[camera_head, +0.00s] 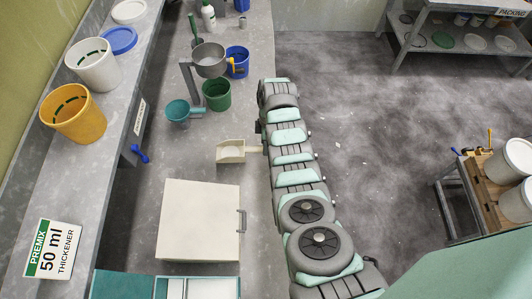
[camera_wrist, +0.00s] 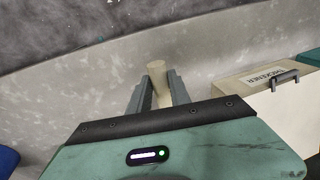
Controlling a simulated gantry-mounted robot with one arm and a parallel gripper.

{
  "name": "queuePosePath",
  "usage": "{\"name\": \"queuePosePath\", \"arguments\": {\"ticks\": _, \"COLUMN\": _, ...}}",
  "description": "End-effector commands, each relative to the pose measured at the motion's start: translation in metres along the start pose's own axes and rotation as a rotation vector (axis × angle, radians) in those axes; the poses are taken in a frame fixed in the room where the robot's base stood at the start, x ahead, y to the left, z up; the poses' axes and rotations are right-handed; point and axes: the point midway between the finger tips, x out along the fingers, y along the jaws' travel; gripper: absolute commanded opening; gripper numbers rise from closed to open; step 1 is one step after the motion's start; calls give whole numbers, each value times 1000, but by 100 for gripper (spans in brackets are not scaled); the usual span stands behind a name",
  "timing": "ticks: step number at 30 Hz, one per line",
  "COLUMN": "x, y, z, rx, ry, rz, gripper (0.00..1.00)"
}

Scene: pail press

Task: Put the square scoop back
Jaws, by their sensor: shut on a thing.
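The square scoop (camera_head: 231,153) is cream, with a boxy open bowl and a straight handle. In the head view it is over the bench, its handle pointing right towards my gripper (camera_head: 262,149). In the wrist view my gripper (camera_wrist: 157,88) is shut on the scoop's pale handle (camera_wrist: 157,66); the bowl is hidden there. I cannot tell whether the scoop touches the bench. The cream thickener bin (camera_head: 200,220) stands just below the scoop in the head view, its lid down, with a grey handle on its right side. Its label shows in the wrist view (camera_wrist: 290,98).
A teal scoop (camera_head: 178,111), a green pail (camera_head: 216,95), a blue pail (camera_head: 238,62) and a grey pot (camera_head: 209,60) stand further up the bench. A teal-edged box (camera_head: 160,284) is below the bin. The shelf (camera_head: 105,150) runs along the left.

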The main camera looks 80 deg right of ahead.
Motion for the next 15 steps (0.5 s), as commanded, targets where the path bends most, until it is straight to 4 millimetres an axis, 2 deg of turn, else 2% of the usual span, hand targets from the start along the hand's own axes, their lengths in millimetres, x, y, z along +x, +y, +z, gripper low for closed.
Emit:
{"name": "queuePosePath", "arguments": {"ticks": 6, "x": 20, "y": 4, "z": 0, "rx": -1, "ry": 1, "rz": -4, "gripper": 0}}
{"name": "queuePosePath", "arguments": {"ticks": 15, "x": 29, "y": 5, "z": 2, "rx": 0, "ry": 1, "rz": -3, "gripper": 0}}
